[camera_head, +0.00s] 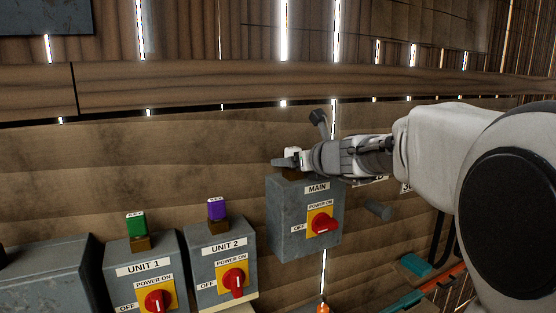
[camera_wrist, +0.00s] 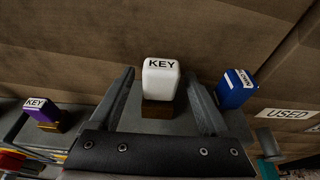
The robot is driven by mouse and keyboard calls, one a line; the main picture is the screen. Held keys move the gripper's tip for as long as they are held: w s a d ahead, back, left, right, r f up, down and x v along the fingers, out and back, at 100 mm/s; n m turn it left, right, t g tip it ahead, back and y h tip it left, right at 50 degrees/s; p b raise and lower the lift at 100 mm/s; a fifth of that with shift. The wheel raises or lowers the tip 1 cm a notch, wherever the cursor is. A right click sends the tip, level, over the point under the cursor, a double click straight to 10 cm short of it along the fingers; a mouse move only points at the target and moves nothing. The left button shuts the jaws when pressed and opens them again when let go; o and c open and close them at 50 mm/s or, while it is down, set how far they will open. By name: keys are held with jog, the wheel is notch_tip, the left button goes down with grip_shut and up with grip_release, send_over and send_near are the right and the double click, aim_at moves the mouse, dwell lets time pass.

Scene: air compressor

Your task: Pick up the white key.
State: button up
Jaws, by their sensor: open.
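The white key (camera_wrist: 161,79) stands upright in a brass holder on top of the grey MAIN box (camera_head: 293,220). In the wrist view it sits between my gripper's two fingers (camera_wrist: 160,100), with a visible gap on each side. My gripper (camera_head: 290,160) is open and holds nothing. In the head view it is above the MAIN box, and only a small part of the white key (camera_head: 291,151) shows behind the finger.
A purple key (camera_head: 217,208) stands on the UNIT 2 box and a green key (camera_head: 137,224) on the UNIT 1 box. A blue labelled block (camera_wrist: 235,88) is close to my right finger in the wrist view, near a USED label (camera_wrist: 287,114). A wooden wall is behind.

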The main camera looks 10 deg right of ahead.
jog(key=shift+s, duration=0.1)
jog(key=shift+c, duration=0.3)
grip_shut()
jog(key=shift+r, duration=0.1)
